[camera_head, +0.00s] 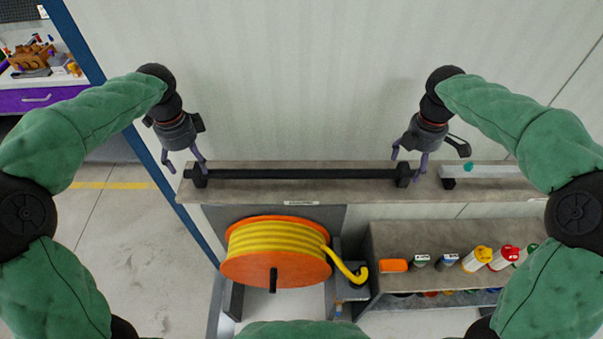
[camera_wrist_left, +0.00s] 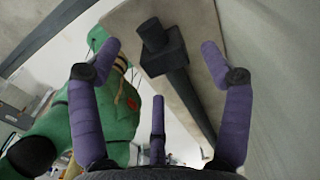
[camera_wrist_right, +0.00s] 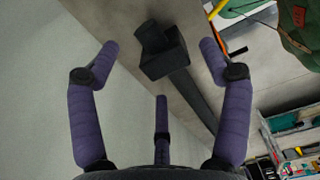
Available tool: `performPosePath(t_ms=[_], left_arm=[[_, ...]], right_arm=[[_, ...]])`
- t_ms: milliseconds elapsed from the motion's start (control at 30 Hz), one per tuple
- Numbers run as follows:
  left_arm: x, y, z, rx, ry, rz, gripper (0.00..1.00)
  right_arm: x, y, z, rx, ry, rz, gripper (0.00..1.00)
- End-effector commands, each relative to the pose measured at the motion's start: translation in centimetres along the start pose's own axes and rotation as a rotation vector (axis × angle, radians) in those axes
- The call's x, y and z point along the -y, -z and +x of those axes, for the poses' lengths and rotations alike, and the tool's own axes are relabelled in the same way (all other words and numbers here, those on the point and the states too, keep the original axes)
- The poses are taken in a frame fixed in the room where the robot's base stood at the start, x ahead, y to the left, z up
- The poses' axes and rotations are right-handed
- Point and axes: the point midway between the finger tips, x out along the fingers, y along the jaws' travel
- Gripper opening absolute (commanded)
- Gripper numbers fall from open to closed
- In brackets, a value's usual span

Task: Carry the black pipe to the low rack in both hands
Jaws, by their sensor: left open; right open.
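The black pipe (camera_head: 300,174) lies level along a narrow shelf against the wall, its ends on black blocks. My left gripper (camera_head: 186,166) is open above the pipe's left end, fingers apart and empty. The pipe's left end (camera_wrist_left: 186,80) shows between its fingers in the left wrist view. My right gripper (camera_head: 408,164) is open just above the pipe's right end. In the right wrist view the pipe's end (camera_wrist_right: 190,85) shows between and beyond its open fingers (camera_wrist_right: 160,70). Neither gripper holds the pipe. I cannot tell which lower structure is the low rack.
Below the shelf (camera_head: 290,193) stand an orange reel (camera_head: 275,265) of yellow hose and, to its right, a grey rack (camera_head: 400,238) with several bottles. A light bar (camera_head: 495,171) lies on the shelf's right part. A blue post (camera_head: 150,160) stands at the left.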

Motion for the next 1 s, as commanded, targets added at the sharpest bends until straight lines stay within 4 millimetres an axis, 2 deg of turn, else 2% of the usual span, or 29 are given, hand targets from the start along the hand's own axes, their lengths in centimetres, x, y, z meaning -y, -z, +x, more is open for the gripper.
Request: performPosePath(t_ms=[100,300,500,767,800,833,1000], left_arm=[[-0.1,0.0,2.1,0.000,-0.003,0.000,0.78],[0.0,0.0,4.3,-0.001,0.000,0.000,0.78],[0.0,0.0,5.3,-0.001,0.001,0.000,0.78],[0.0,0.0,5.4,0.000,0.001,0.000,0.78],[0.0,0.0,5.4,0.000,0.001,0.000,0.76],[0.0,0.0,5.3,0.000,0.001,-0.001,0.67],[0.0,0.0,5.3,0.000,0.001,-0.001,0.19]], right_arm=[[0.1,0.0,2.1,0.000,0.005,0.000,0.78],[0.1,0.0,4.4,-0.001,0.003,0.001,0.78],[0.0,0.0,5.3,0.000,0.000,0.002,0.78],[0.0,0.0,5.4,0.000,0.001,0.001,0.78],[0.0,0.0,5.4,0.000,0.001,0.001,0.76],[0.0,0.0,5.4,0.000,0.001,0.001,0.67],[0.0,0.0,5.4,0.000,0.001,0.000,0.19]])
